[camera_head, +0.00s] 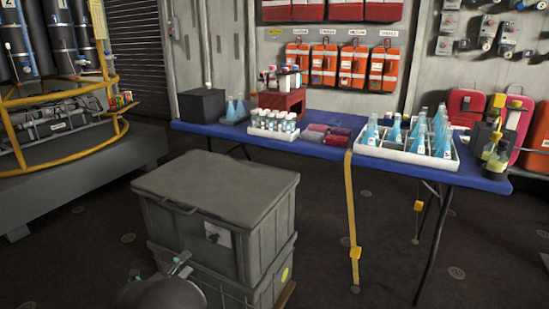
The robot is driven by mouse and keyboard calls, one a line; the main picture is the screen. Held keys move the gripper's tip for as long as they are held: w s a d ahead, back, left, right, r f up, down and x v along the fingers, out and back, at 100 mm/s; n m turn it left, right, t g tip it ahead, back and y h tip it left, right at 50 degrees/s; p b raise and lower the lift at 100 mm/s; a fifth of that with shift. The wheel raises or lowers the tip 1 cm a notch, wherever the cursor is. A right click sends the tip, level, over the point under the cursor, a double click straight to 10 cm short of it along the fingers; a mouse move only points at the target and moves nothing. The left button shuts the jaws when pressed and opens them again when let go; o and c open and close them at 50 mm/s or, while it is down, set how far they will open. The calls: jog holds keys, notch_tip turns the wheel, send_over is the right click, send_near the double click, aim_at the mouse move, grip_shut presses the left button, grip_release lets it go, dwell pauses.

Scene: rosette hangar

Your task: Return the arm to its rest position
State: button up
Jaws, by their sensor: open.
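My gripper (160,271) shows at the bottom of the view, in front of the grey crates. Its two small fingertips stand apart on either side, above a dark rounded part of my arm that hides most of it. It is open, and I see nothing between the fingertips. The rest of my arm is out of view or hidden, so its full pose cannot be told.
Stacked grey crates (215,190) stand close beyond my gripper. Behind them is a blue table (330,150) with a white divided tray (400,151) of blue flasks, a white vial rack (273,131) and a black box (202,106). A yellow railing (60,100) stands left.

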jog(key=s+d+f+m+g, duration=0.4)
jog(key=d+f+m, duration=0.1)
jog(key=f+m, duration=0.35)
jog(key=s+d+r+m+g+h, duration=0.1)
jog(key=s+d+r+m+g, duration=0.15)
jog(key=d+m, duration=0.35)
jog(key=s+d+r+m+g, duration=0.1)
jog(key=s+d+m+g, duration=0.3)
jog(key=m, duration=0.3)
jog(key=s+d+r+m+y, duration=0.2)
jog(key=s+d+r+m, duration=0.4)
jog(key=d, duration=0.5)
jog(key=s+d+r+m+y, duration=0.3)
jog(key=s+d+r+m, duration=0.3)
jog(key=d+r+m, duration=0.5)
jog(key=s+d+r+m+y, duration=0.2)
jog(key=s+d+r+m, duration=0.5)
jog(key=d+m, duration=0.3)
jog(key=shift+d+r+y, duration=0.4)
jog(key=shift+d+r, duration=0.2)
jog(key=shift+r, duration=0.3)
jog(key=shift+s+g, duration=0.1)
jog(key=shift+g, duration=0.15)
